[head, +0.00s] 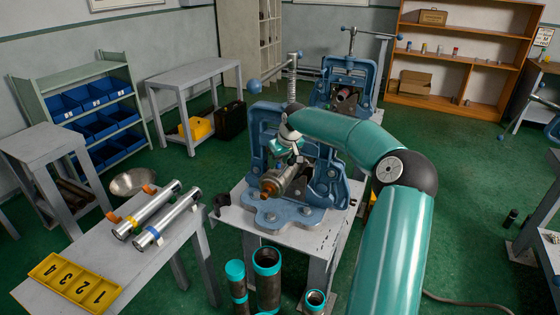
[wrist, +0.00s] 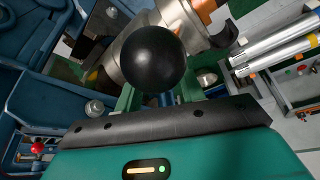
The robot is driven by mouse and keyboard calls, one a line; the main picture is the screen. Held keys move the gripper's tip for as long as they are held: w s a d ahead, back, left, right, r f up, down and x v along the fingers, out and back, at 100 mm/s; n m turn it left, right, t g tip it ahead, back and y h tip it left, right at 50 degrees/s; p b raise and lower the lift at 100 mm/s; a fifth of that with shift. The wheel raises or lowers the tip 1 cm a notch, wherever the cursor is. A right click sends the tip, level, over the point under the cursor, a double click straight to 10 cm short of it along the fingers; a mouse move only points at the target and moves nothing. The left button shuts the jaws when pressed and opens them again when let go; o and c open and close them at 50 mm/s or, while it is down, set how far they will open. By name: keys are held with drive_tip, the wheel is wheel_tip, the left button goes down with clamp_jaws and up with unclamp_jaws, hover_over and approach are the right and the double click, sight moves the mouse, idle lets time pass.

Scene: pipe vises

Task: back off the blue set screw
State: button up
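The near blue vise (head: 275,213) stands on a grey stand and holds a metal pipe with a brass-coloured end (head: 271,186). My gripper (head: 287,150) is at the vise, just above the pipe. In the wrist view a black ball (wrist: 153,60) sits in front of my gripper, with a short blue stem (wrist: 166,99) below it. This may be the blue set screw; I cannot tell for sure. Green finger parts show on both sides of the stem. The ball hides the fingertips, so their grip and contact are hidden.
The vise's handle (head: 255,86) rises at its upper left. A second blue vise (head: 345,80) stands behind. A grey table (head: 150,270) at left holds two silver tubes (head: 165,222) and a yellow numbered tray (head: 72,283). Dark pipes (head: 267,275) stand in front of the stand.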

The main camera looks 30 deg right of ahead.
clamp_jaws()
drive_tip(key=shift+w+d+n+g+y, duration=0.15)
drive_tip(key=shift+n+y, duration=0.3)
drive_tip(key=shift+n, duration=0.75)
drive_tip(key=shift+s+d+n+g+y, duration=0.15)
drive_tip(key=shift+n+y, duration=0.3)
drive_tip(key=shift+n, duration=0.75)
drive_tip(key=shift+w+a, duration=0.1)
drive_tip(key=shift+o, duration=0.4)
unclamp_jaws()
drive_tip(key=v, duration=1.3)
drive_tip(key=shift+r, duration=0.3)
